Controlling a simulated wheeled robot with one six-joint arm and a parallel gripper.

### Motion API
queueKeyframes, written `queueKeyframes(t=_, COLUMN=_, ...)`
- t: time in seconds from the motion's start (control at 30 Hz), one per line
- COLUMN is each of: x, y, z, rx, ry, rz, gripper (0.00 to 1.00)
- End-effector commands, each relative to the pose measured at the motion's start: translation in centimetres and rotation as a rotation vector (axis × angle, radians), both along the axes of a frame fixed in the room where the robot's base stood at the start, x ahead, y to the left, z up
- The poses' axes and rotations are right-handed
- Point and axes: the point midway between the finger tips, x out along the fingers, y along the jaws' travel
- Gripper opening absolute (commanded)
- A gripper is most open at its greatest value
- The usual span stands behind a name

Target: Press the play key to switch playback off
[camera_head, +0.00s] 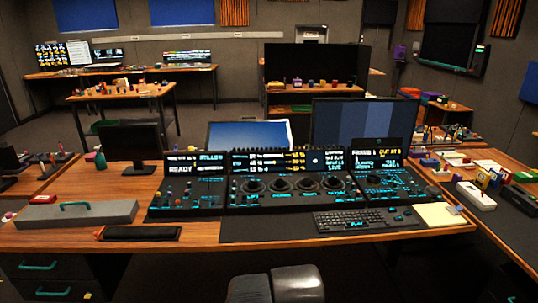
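The trackball panel (290,186) stands on the wooden desk, with several dark trackballs in a row and cyan-lit labels. A black keyboard (380,217) lies in front of its right half. A wide key with cyan lettering that seems to read PLAY (357,224) is at the keyboard's front edge; the text is too small to be sure. The left display (195,165) reads READY and STILLS. Small yellow and white text fills the middle display (275,160) and right display (376,160). My gripper's fingers are not visible; dark rounded parts, likely my arm, show at the bottom edge.
A grey case (78,214) with a green handle and a black tray (140,233) lie on the desk at left. A pale yellow pad (440,215) lies right of the keyboard. Monitors stand behind the panel. A dark bare mat (265,229) lies left of the keyboard.

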Motion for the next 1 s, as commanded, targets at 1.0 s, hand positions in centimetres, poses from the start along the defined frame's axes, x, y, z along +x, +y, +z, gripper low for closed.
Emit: queueKeyframes(t=1.0, x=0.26, y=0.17, z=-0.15, rx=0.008, ry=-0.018, rz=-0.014, gripper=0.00)
